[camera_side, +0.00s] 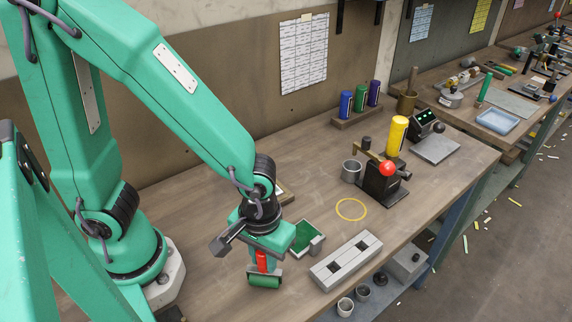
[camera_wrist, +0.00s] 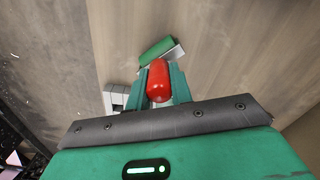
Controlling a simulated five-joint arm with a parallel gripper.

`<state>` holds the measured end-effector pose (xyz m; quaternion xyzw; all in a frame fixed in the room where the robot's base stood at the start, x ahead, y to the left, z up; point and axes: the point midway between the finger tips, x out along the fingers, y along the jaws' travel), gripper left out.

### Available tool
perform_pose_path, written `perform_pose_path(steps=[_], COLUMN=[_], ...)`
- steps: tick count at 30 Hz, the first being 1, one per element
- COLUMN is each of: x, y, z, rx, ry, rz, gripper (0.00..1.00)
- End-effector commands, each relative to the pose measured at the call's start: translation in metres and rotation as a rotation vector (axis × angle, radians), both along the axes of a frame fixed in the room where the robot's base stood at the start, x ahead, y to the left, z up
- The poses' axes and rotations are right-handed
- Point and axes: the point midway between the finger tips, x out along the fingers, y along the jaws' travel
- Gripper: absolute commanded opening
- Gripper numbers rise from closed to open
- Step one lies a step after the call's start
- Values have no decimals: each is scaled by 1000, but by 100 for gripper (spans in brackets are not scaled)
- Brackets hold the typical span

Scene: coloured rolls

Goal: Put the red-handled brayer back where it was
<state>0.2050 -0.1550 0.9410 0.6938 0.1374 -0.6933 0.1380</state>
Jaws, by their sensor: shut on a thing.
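The brayer has a red handle (camera_side: 262,261) and a green roller (camera_side: 264,282). My gripper (camera_side: 264,256) is shut on the red handle. In the side view the handle is about upright with the roller below, low over the bench; I cannot tell whether it touches. In the wrist view the rounded red handle end (camera_wrist: 158,82) sits between the fingers of my gripper (camera_wrist: 160,95). A thin yellow ring (camera_side: 351,209) lies flat on the bench, empty. A green-topped slab (camera_side: 303,235) with a pale edge lies right of my gripper.
A pale grey block (camera_side: 345,260) with two dark square openings lies right of the slab. A black device with a red ball knob (camera_side: 387,168), a grey cup (camera_side: 351,171) and a yellow cylinder (camera_side: 396,136) stand farther back.

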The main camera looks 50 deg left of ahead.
Motion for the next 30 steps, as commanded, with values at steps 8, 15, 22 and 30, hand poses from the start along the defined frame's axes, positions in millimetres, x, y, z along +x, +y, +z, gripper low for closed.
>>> perform_pose_path(steps=[8,15,22,30], x=[0,0,0,1], y=[0,0,0,0], z=[-2,-1,5,28], rx=[1,1,0,-2], ry=[0,0,0,-3], rz=[0,0,0,0], gripper=[44,44,44,44])
